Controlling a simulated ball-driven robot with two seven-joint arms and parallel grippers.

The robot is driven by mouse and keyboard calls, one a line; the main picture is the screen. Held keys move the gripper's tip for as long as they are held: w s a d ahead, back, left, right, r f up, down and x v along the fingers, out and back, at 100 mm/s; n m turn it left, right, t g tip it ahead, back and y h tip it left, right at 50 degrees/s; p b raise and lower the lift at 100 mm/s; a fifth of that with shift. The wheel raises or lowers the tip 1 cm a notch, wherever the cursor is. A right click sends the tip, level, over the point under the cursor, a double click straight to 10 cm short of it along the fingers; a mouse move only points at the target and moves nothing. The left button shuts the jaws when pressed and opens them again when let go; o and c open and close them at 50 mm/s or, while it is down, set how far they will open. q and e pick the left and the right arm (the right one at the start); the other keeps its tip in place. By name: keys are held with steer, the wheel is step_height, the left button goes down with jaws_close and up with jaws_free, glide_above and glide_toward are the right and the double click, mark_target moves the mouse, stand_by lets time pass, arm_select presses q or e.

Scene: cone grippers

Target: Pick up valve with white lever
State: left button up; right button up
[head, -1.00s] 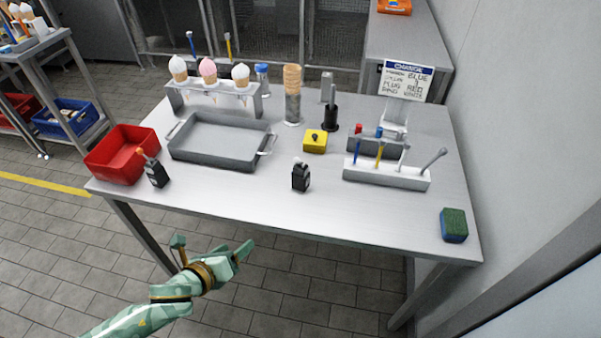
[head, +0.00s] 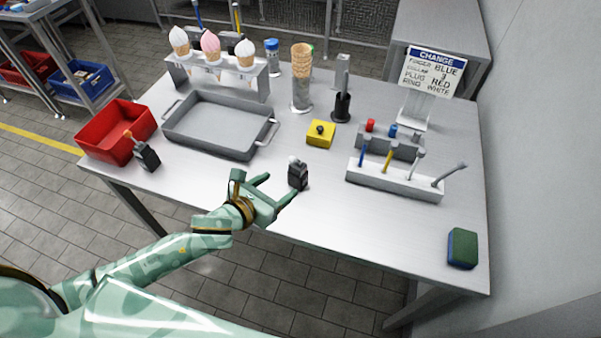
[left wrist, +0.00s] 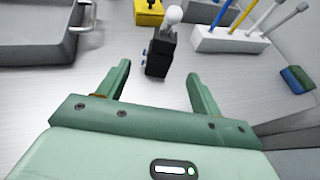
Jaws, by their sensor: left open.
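The valve with the white lever (head: 298,175) is a small black block with a white knob on top. It stands upright near the front middle of the table. My left gripper (head: 281,188) is open and empty, just left of the valve and in front of it. In the left wrist view the valve (left wrist: 160,55) stands ahead of the gap between the open fingers (left wrist: 157,82), apart from them. My right gripper is not in view.
A yellow block with a black knob (head: 320,134) sits behind the valve. A grey tray (head: 215,150) and a red bin (head: 112,140) are to the left. A white rack of coloured rods (head: 395,182) is to the right, with a sponge (head: 462,248) at the front right corner.

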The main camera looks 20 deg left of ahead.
mark_target(294, 176)
arm_select(q)
steer(key=b+x, duration=0.1)
steer(key=x, duration=0.5)
steer(key=shift+f, duration=0.1)
steer(key=shift+w+d+f+b, duration=0.15)
steer(key=shift+w+d+b, duration=0.05)
steer(key=shift+w+b, duration=0.15)
steer(key=b+x, duration=0.1)
steer(key=x, duration=0.4)
steer(key=shift+b, duration=0.35)
steer(key=shift+s, duration=0.1)
steer(key=shift+c, duration=0.3)
steer(key=c, duration=1.2)
steer(key=shift+o, duration=0.2)
